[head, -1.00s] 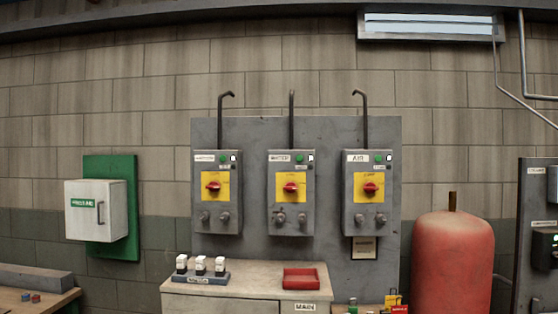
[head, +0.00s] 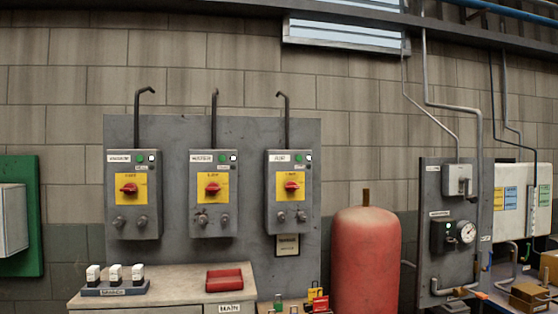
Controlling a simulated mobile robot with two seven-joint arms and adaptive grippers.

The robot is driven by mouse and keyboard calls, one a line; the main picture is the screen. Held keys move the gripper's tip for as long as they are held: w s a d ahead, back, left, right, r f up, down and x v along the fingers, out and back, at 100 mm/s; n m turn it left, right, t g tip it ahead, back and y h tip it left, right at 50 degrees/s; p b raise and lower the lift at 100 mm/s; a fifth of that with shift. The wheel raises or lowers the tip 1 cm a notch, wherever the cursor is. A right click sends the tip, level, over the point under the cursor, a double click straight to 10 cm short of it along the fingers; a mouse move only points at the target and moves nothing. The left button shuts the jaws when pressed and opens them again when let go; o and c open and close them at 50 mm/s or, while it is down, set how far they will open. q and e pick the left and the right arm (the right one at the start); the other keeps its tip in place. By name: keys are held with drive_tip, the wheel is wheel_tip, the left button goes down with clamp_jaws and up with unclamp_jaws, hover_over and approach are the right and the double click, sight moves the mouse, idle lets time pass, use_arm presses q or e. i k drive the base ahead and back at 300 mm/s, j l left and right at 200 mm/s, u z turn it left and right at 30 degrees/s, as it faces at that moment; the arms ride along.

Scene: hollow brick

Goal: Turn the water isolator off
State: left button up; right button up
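Three grey isolator boxes hang side by side on a grey backboard (head: 180,135) in the head view. The middle box (head: 213,168) has a label that seemed to read WATER in the earlier frame; it is blurred now. Its red rotary handle (head: 212,188) sits on a yellow plate and appears roughly horizontal. A green lamp shows at its top. The left isolator (head: 133,165) and the right isolator (head: 290,165), labelled AIR earlier, have similar red handles, also roughly horizontal. Neither of my grippers is in view.
A cabinet (head: 160,277) below the isolators carries a red tray (head: 224,280) and a rack of small white-topped items (head: 115,280). A red tank (head: 366,262) stands right of the board. Further right are a gauge panel (head: 449,225) and pipes. A green board (head: 28,264) is at left.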

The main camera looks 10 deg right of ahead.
sight(213, 187)
drive_tip(key=i+l, duration=0.55)
drive_tip(key=l, duration=0.25)
drive_tip(key=i+l+u, duration=0.1)
drive_tip(key=i+l, duration=0.2)
drive_tip(key=l, duration=0.1)
